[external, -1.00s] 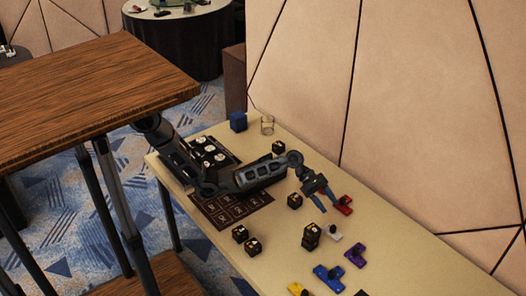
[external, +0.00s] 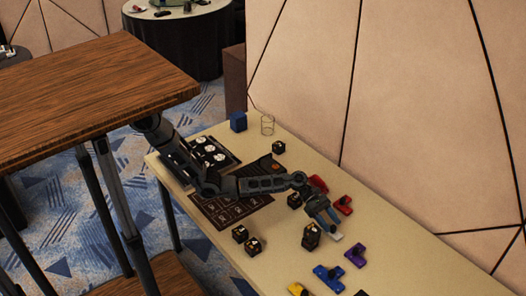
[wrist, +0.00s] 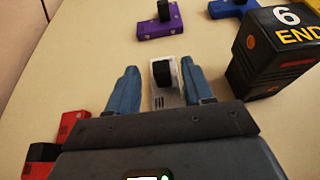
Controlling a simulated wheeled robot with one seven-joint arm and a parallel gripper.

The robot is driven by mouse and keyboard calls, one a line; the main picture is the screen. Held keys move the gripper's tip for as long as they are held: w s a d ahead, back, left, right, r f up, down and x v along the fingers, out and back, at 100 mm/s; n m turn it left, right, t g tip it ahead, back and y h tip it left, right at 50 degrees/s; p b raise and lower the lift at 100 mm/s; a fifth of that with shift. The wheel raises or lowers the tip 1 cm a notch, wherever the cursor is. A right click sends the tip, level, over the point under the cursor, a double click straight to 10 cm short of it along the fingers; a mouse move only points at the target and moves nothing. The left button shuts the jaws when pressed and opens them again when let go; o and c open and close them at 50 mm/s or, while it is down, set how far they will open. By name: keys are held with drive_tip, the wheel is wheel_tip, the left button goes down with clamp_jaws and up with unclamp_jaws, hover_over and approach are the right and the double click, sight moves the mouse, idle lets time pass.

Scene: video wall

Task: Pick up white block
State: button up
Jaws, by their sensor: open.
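The white block (wrist: 164,98) lies on the table between the fingers of my gripper (wrist: 160,86) in the wrist view. It is a small white piece with a black knob on its far part. My two blue fingers are open, one on each side of it, with a gap on both sides. In the external view my gripper (external: 328,219) is low over the table, and the white block (external: 337,238) shows just past the fingertips, partly hidden. Whether the fingers touch the table I cannot tell.
A black cube marked 6 END (wrist: 277,50) stands close to the right finger. A purple block (wrist: 159,25) and a blue block (wrist: 226,9) lie beyond. Red blocks (wrist: 68,128) lie at the left.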

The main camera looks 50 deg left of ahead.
sight(334, 227)
drive_tip(key=shift+x, duration=1.55)
drive_tip(key=shift+s+r, duration=0.1)
clamp_jaws()
